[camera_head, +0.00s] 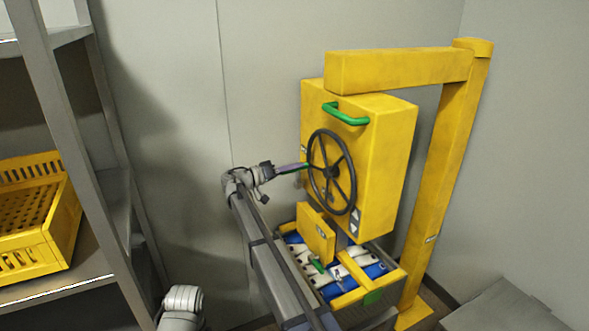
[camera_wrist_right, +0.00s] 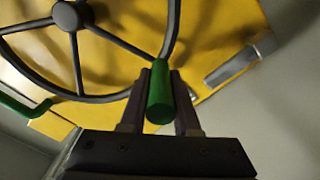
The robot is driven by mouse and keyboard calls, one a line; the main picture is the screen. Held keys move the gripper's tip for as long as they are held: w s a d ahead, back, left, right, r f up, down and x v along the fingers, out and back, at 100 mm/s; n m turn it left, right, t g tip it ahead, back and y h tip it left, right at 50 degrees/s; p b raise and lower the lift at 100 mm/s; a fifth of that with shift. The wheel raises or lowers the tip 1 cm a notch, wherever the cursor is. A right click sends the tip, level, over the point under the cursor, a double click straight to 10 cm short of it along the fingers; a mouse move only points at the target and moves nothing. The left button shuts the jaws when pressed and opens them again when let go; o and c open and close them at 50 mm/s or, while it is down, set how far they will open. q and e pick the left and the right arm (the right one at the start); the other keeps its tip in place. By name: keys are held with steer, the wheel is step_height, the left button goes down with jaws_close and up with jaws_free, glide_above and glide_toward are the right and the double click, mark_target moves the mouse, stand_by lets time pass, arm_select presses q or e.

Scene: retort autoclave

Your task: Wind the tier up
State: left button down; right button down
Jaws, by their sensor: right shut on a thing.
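A dark spoked handwheel (camera_head: 351,190) is on the side of a yellow hoist box (camera_head: 388,130); it also shows in the right wrist view (camera_wrist_right: 98,98). A green crank knob (camera_wrist_right: 160,98) stands out from the wheel's rim. My right gripper (camera_head: 303,167) is shut on this knob, with one finger on each side of it in the right wrist view (camera_wrist_right: 160,105). Below the box is a yellow-framed tier (camera_head: 395,284) holding white and blue packs (camera_head: 375,270). My left gripper is not in view.
A yellow post and beam (camera_head: 400,70) carry the box. A grey rack (camera_head: 60,90) with a yellow perforated crate (camera_head: 62,225) stands at the left. A grey surface (camera_head: 500,305) is at lower right.

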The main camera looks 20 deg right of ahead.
steer(key=shift+r, duration=0.1)
steer(key=c, duration=0.7)
jaws_free()
steer(key=shift+o, duration=0.2)
steer(key=shift+s, duration=0.1)
steer(key=a, duration=0.7)
steer(key=shift+s+a, duration=0.3)
steer(key=shift+a, duration=0.1)
